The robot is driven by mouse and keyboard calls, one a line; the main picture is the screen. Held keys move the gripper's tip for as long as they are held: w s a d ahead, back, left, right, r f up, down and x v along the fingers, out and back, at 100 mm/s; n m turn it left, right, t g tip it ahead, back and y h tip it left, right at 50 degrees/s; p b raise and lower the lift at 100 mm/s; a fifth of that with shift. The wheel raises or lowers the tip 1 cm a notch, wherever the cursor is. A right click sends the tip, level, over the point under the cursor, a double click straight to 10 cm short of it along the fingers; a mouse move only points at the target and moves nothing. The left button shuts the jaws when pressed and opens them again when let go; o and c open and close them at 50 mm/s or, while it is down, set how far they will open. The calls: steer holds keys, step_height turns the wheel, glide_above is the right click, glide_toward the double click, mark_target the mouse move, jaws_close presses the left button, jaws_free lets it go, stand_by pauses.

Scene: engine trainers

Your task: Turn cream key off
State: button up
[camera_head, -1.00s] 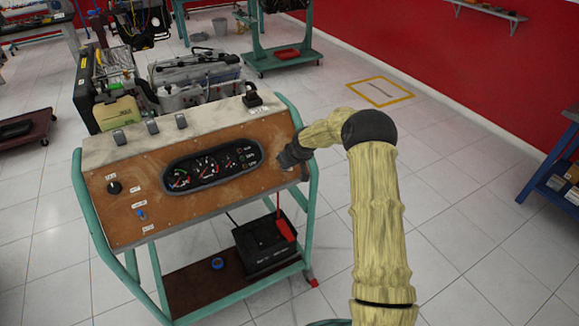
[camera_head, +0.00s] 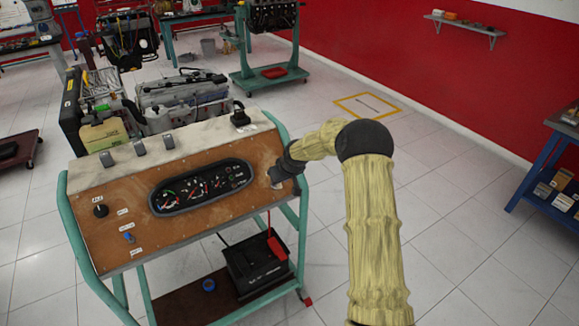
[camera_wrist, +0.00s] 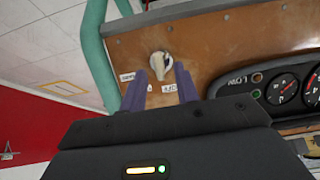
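The cream key (camera_wrist: 160,62) sits in a round switch on the brown panel (camera_wrist: 215,45) in the wrist view. My gripper (camera_wrist: 160,72) is open, with one purple finger on each side just below the key. I cannot tell whether the fingers touch it. Small white labels lie beside the fingers, partly covered. In the head view my gripper (camera_head: 277,174) is at the right end of the brown panel (camera_head: 222,200), and the key is hidden there behind the gripper.
A gauge cluster (camera_head: 200,187) lies left of my gripper on the panel. A black knob (camera_head: 100,210) and a blue switch (camera_head: 129,238) are further left. The green frame (camera_head: 284,130) runs close by my gripper. A battery (camera_head: 255,268) stands below.

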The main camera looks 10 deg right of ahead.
steer(key=b+v, duration=0.1)
steer(key=v, duration=1.3)
steer(key=shift+r+b, duration=0.25)
steer(key=shift+b, duration=0.05)
steer(key=shift+s, duration=0.1)
steer(key=s+a+m+g+h+p, duration=0.1)
steer(key=s+m, duration=0.1)
steer(key=s, duration=1.4)
steer(key=s+a+f+m+g, duration=0.1)
steer(key=s+g, duration=0.1)
steer(key=s, duration=1.3)
steer(key=shift+s+a+m+h+p, duration=0.2)
steer(key=shift+s+m+h+p, duration=0.15)
steer(key=shift+m+h+p, duration=0.05)
